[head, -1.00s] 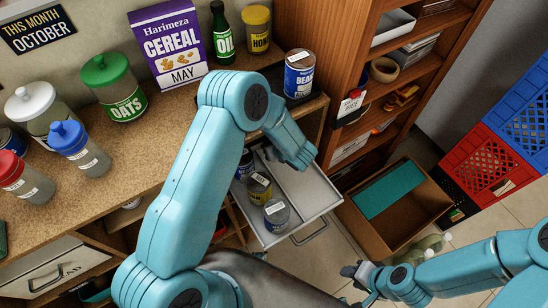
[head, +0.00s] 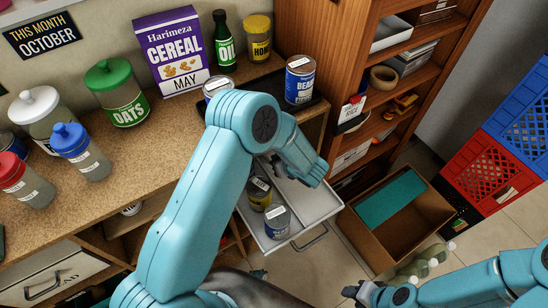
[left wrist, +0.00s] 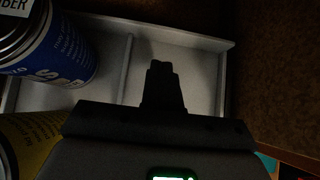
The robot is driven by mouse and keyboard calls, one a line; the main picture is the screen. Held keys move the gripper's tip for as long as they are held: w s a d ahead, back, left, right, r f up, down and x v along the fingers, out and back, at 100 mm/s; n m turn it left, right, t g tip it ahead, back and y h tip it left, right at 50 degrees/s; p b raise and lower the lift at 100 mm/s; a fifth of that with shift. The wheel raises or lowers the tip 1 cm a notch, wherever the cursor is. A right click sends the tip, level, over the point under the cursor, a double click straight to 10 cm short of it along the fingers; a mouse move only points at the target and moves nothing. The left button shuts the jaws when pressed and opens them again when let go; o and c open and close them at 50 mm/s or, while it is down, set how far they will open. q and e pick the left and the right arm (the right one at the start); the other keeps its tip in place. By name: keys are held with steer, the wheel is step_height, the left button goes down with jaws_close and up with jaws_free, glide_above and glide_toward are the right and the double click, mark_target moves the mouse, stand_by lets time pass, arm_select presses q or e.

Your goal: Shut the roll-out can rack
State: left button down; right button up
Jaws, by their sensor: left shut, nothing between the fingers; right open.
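The roll-out can rack (head: 318,205) is a white tray pulled out from under the counter, with a bar handle (head: 311,238) on its front. A blue-labelled can (head: 277,221) and a yellow-labelled can (head: 259,193) stand on its left side; its right side looks empty. My left forearm crosses above the rack and hides part of it; its fingers are hard to make out there. In the left wrist view my left gripper (left wrist: 163,75) is shut and empty over the tray, right of the cans. My right gripper (head: 360,291) is open, low and away from the rack.
The counter above holds canisters, a cereal box (head: 172,55), an oil bottle (head: 224,45) and a beans can (head: 299,82). A cardboard box (head: 412,238) stands on the floor right of the rack, below a wooden shelf unit (head: 340,40). Several bottles (head: 420,262) lie near my right arm.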

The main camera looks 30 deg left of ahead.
arm_select(q)
steer(key=s+a+r+v, duration=0.1)
steer(key=v, duration=0.9)
steer(key=f+b, duration=0.1)
steer(key=b, duration=0.2)
steer(key=f+y+b, duration=0.1)
steer(key=b, duration=0.3)
steer(key=s+d+f+t+y+b, duration=0.1)
steer(key=f+b, duration=0.1)
steer(key=b, duration=0.2)
steer(key=shift+d+f, duration=0.1)
steer(key=shift+d+b, duration=0.15)
steer(key=shift+b, duration=0.3)
steer(key=b, duration=0.1)
glide_toward(268, 161)
steer(key=x, duration=0.3)
steer(key=r+x, duration=0.1)
steer(key=x, duration=0.1)
steer(key=shift+w+a, duration=0.1)
steer(key=shift+a, duration=0.15)
steer(key=shift+w+a+r, duration=0.1)
steer(key=shift+w+a, duration=0.55)
steer(key=shift+a, duration=0.35)
steer(key=shift+w+a, duration=0.3)
steer(key=shift+a, duration=0.25)
